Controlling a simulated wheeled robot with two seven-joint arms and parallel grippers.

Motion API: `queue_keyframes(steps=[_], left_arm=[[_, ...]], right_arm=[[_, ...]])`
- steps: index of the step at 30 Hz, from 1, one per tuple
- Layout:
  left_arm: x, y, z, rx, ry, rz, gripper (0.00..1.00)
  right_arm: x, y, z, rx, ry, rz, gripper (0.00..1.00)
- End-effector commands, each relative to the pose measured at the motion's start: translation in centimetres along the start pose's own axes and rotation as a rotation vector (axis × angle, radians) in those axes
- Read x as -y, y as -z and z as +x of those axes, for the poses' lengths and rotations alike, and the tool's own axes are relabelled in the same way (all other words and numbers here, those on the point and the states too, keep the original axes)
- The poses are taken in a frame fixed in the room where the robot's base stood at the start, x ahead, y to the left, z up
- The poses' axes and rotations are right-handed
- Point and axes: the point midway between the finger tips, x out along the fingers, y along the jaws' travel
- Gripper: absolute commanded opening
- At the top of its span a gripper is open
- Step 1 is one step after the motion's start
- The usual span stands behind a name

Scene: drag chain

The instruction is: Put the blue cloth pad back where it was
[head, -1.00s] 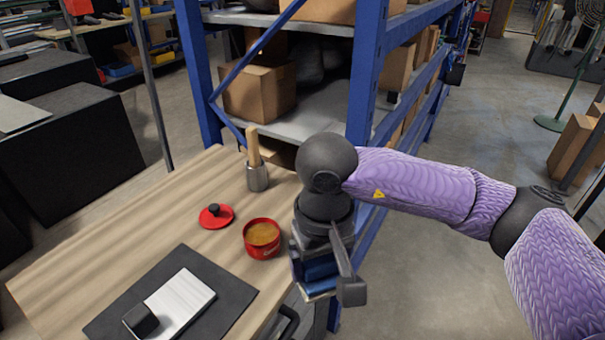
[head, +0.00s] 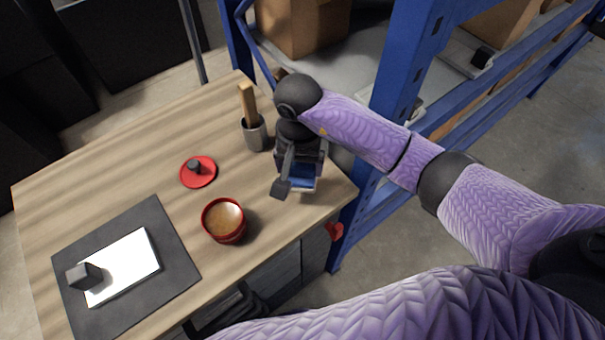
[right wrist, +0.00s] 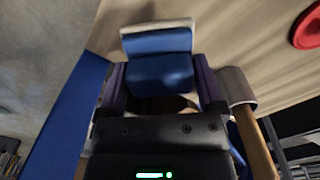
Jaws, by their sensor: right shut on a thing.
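The blue cloth pad (right wrist: 158,72), blue with a pale layer along its far edge, is between the two fingers of my right gripper (right wrist: 160,88). In the head view, my right gripper (head: 296,183) is low over the right end of the wooden table, and a strip of the blue pad (head: 302,182) shows below it. The gripper is shut on the pad. I cannot tell whether the pad touches the tabletop. My left gripper is out of view.
A grey cup (head: 255,137) with a wooden-handled tool stands close left of my right gripper. A red bowl (head: 224,222) and red lid (head: 198,172) are further left. A black mat (head: 168,284) carries a white slab. A blue shelf post (head: 402,70) rises behind.

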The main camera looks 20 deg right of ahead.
Motion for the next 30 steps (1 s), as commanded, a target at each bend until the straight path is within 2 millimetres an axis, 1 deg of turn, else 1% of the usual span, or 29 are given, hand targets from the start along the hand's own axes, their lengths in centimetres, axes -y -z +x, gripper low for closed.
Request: queue_keyframes(steps=[1,5,9,15,19,20,21,27,30], left_arm=[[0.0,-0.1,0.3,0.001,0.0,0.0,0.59],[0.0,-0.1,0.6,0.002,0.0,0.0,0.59],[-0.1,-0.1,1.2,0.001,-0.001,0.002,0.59],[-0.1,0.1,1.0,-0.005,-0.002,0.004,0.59],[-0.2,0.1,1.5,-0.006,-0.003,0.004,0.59],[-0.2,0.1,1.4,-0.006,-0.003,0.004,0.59],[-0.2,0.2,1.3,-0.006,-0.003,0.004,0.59],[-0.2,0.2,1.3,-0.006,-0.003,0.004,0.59],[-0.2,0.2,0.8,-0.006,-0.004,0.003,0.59]], right_arm=[[0.0,-0.1,1.1,0.003,0.0,0.001,0.32],[0.0,0.0,2.9,0.002,0.0,0.0,0.32],[0.0,0.0,5.5,0.002,0.001,0.0,0.32],[0.0,0.1,5.5,-0.003,0.002,-0.003,0.32],[0.0,0.1,5.9,-0.003,0.001,-0.003,0.32],[0.0,0.1,5.9,-0.003,0.002,-0.003,0.91],[0.0,0.1,5.8,-0.003,0.002,-0.003,1.0],[0.0,0.1,5.7,-0.002,0.002,-0.003,1.0],[0.1,0.1,4.9,-0.005,0.004,-0.004,1.0]])
